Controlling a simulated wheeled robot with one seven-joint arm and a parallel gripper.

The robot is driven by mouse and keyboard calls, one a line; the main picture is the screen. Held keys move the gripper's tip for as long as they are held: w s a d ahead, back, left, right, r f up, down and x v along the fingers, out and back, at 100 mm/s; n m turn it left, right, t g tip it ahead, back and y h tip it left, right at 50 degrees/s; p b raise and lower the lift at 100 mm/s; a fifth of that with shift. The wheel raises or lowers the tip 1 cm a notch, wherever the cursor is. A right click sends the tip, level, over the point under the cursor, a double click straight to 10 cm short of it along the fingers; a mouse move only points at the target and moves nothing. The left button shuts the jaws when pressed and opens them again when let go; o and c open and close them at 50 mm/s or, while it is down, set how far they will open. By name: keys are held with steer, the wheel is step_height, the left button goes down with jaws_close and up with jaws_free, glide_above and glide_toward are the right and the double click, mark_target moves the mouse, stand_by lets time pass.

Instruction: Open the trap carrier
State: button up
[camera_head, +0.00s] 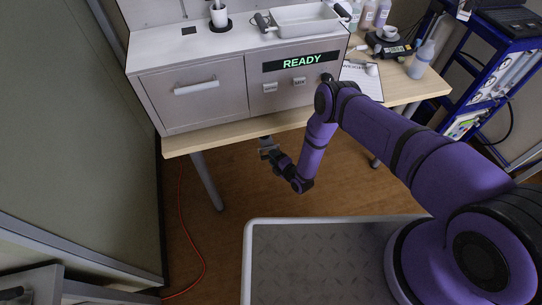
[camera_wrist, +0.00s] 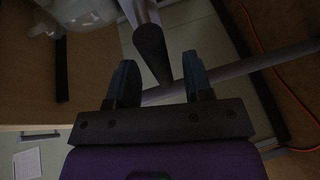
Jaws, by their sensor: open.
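The analyser (camera_head: 160,60) is a grey cabinet on the table, with a lit READY display (camera_head: 300,62). Its left front is a drawer-like panel (camera_head: 220,100) with a white bar handle (camera_head: 195,87); it looks shut. No part is readably marked as the trap carrier, so I cannot tell which it is. My gripper (camera_head: 268,149) is low at the table's front edge, below the analyser and apart from the handle. In the wrist view its two dark fingers (camera_wrist: 160,78) are spread. A dark rod end shows between or beyond them; I cannot tell its depth.
Two small labelled buttons (camera_head: 299,82) sit below the display. A white tray (camera_head: 305,20) and a dark-based holder (camera_head: 219,17) stand on top. Bottles, a scale and a clipboard (camera_head: 364,80) are to the right. An orange cable (camera_head: 181,220) lies on the floor at left.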

steer(key=shift+x, duration=1)
